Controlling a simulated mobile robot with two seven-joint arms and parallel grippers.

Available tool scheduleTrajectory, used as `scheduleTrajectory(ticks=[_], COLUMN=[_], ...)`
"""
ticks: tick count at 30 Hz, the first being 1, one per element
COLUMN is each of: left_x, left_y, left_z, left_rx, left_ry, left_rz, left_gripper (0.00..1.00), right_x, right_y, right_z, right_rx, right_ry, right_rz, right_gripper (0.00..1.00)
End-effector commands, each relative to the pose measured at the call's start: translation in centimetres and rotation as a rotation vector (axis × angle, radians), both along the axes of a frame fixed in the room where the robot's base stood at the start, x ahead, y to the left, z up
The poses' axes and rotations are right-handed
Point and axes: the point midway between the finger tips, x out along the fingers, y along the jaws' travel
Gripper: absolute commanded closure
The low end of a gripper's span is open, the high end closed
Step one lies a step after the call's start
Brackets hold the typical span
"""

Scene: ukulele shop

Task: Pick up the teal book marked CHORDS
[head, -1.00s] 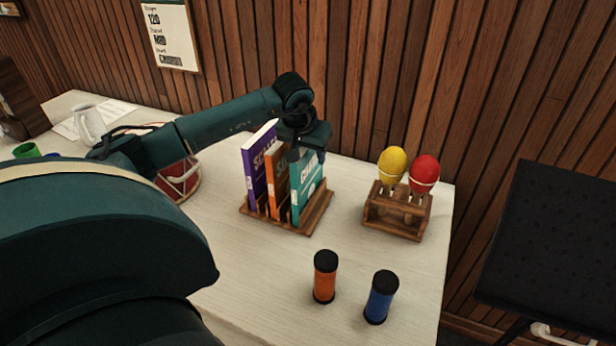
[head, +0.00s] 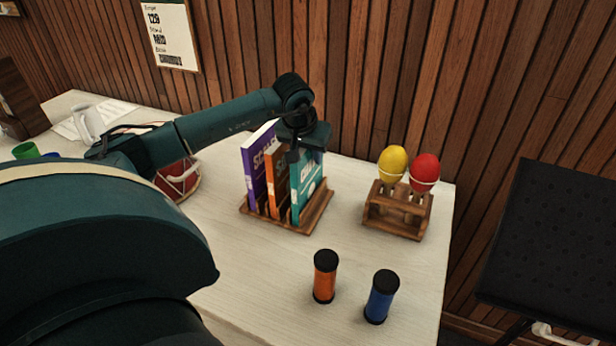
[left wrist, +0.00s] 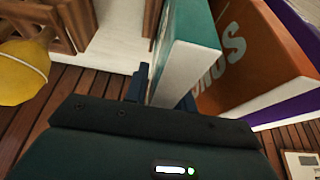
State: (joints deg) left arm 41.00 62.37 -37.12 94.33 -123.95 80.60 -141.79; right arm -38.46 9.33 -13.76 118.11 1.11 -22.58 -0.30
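The teal book (head: 307,186) stands upright in a wooden rack (head: 316,217), at the right end of a row of books. In the left wrist view the teal book (left wrist: 185,62) shows its pale page edge toward me. My left gripper (head: 308,152) is at the top of the teal book. In the left wrist view the gripper's (left wrist: 163,95) dark fingers lie on either side of the book, very close to it. I cannot tell whether they press on it. My right gripper is not in view.
An orange book (head: 277,183) and a purple book (head: 253,172) stand left of the teal one. A wooden stand (head: 384,222) with a yellow maraca (head: 392,160) and a red maraca (head: 424,170) is to the right. Orange (head: 325,277) and blue (head: 380,298) shakers stand in front.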

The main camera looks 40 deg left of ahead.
Motion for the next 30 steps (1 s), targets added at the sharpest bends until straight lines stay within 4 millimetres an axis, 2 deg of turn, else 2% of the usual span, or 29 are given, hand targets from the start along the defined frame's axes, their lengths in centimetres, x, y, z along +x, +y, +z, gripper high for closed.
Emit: scheduleTrajectory(ticks=[1, 9, 26, 30], left_x=[0.0, 0.0, 0.0, 0.1], left_y=[0.0, 0.0, 0.0, 0.0], left_z=[0.0, 0.0, 0.1, 1.1], left_rx=[0.000, 0.000, 0.001, -0.001], left_ry=[0.000, 0.000, -0.002, -0.004], left_rz=[0.000, 0.000, 0.000, 0.000], left_gripper=[0.79, 1.00, 1.00, 1.00], right_x=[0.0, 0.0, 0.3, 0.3], right_y=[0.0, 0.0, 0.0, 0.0], right_z=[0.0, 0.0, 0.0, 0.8], right_rx=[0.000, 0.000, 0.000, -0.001], right_ry=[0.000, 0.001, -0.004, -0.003], right_rz=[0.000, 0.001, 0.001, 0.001], right_gripper=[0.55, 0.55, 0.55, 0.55])
